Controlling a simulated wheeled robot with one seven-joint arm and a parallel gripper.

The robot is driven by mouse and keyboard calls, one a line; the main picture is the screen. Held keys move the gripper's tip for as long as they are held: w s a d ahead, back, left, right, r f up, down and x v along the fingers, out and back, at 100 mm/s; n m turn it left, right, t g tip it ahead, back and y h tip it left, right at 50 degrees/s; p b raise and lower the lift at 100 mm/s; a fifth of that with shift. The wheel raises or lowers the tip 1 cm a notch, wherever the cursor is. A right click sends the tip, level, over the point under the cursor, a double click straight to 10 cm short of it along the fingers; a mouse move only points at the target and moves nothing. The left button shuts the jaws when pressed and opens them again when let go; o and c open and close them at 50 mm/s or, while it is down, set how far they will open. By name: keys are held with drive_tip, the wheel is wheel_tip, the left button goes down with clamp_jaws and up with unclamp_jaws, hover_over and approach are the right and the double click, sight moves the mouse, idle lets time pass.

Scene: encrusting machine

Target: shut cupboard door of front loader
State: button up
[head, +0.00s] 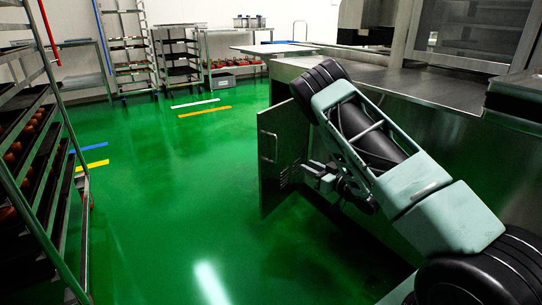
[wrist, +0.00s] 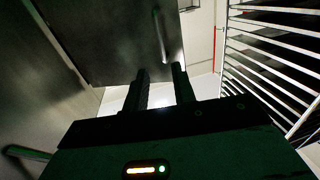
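The front loader's cupboard door (head: 283,150) is a grey metal panel standing open, swung out from the steel counter unit. Its bar handle (head: 268,147) is near its left edge, on the face turned to the head camera. In the wrist view the door (wrist: 110,40) fills the upper left, with the handle (wrist: 160,36) ahead of the fingers. My gripper (head: 310,173) is by the door's right side, on the handle-face side. In the wrist view my gripper (wrist: 160,72) has its two fingers apart with nothing between them. Whether a finger touches the door cannot be told.
The steel counter unit (head: 440,88) runs along the right, close to my arm. A tray rack (head: 35,150) stands at the left, and more racks (head: 130,50) are at the back. The green floor (head: 170,190) between the door and the left rack is clear.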

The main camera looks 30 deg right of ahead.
sight(276, 160)
drive_tip(key=shift+b+x, duration=3.1)
drive_tip(key=shift+x, duration=5.05)
clamp_jaws()
